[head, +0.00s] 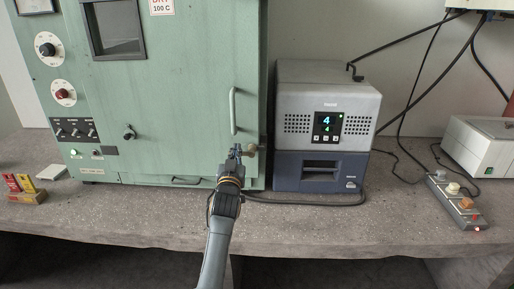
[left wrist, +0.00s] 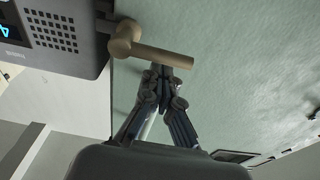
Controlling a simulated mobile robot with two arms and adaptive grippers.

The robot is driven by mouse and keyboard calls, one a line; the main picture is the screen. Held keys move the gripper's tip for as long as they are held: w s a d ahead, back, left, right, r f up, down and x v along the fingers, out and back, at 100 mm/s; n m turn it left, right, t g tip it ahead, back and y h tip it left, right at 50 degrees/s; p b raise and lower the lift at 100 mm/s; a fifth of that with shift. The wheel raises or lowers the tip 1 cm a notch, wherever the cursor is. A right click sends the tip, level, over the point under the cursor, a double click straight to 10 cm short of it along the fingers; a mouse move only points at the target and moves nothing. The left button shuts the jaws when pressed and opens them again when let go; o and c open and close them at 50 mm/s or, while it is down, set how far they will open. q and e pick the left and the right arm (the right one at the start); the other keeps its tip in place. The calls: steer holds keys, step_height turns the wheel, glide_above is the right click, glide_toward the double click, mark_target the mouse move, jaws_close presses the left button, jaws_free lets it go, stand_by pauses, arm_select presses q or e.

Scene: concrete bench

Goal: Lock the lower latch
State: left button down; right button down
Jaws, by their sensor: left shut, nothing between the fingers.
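The lower latch (head: 251,149) is a small tan piece at the right edge of the green cabinet's door, low down. In the left wrist view the latch (left wrist: 160,55) shows as a tan bar reaching out sideways from a round tan hub. My left gripper (head: 236,148) is just left of the latch in the head view, shut with nothing held. In the left wrist view its closed fingertips (left wrist: 160,72) are right beside the bar; I cannot tell whether they touch it. My arm hides part of the door's lower edge. My right gripper is not in view.
The green cabinet (head: 180,100) has a vertical door handle (head: 233,110) above my gripper. A grey and blue device (head: 325,125) stands close to the right of the latch. A power strip (head: 458,205) and cables lie further right. The bench front (head: 330,225) is clear.

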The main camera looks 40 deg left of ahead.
arm_select(q)
steer(key=shift+f+n, duration=0.2)
steer(key=shift+n, duration=0.4)
steer(key=v, duration=1.2)
stand_by(0.4)
